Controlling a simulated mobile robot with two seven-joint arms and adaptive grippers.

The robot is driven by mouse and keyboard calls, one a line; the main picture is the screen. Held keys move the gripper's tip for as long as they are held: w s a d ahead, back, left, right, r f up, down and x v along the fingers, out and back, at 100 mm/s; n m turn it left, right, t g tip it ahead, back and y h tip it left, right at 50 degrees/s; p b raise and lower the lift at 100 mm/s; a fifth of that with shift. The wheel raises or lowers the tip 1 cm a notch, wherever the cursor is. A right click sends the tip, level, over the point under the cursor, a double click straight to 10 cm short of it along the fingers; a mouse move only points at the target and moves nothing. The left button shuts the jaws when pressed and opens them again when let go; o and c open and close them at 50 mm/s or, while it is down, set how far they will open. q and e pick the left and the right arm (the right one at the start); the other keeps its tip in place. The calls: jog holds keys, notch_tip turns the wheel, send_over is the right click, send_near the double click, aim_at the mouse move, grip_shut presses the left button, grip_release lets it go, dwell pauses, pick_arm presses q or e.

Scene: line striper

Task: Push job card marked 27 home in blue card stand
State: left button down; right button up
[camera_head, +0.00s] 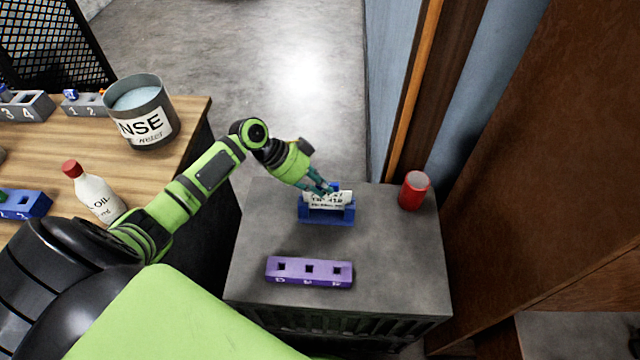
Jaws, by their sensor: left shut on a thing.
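The blue card stand (327,217) stands on the grey cabinet top, near its far edge. A white job card (322,200) with black print sits upright in the stand, between its blue sides; the print is too small for me to read a number. My left gripper (328,190) reaches in from the left and is shut on the card at its upper edge. The fingers hide part of the card's top. Whether the card sits fully down in the stand I cannot tell. My right gripper is not in view.
A purple block with square holes (309,272) lies nearer on the cabinet top (395,260). A red can (413,190) stands at right. On the wooden table (60,150) are a grey rinse pot (146,112), a white bottle (95,195) and a blue block (24,204).

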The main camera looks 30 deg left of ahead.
pick_arm(q)
jog(key=shift+f+b, duration=1.1)
jog(key=shift+f, duration=0.25)
jog(key=c, duration=0.8)
grip_release()
jog(key=shift+p+v, duration=2.1)
jog(key=shift+v, duration=1.4)
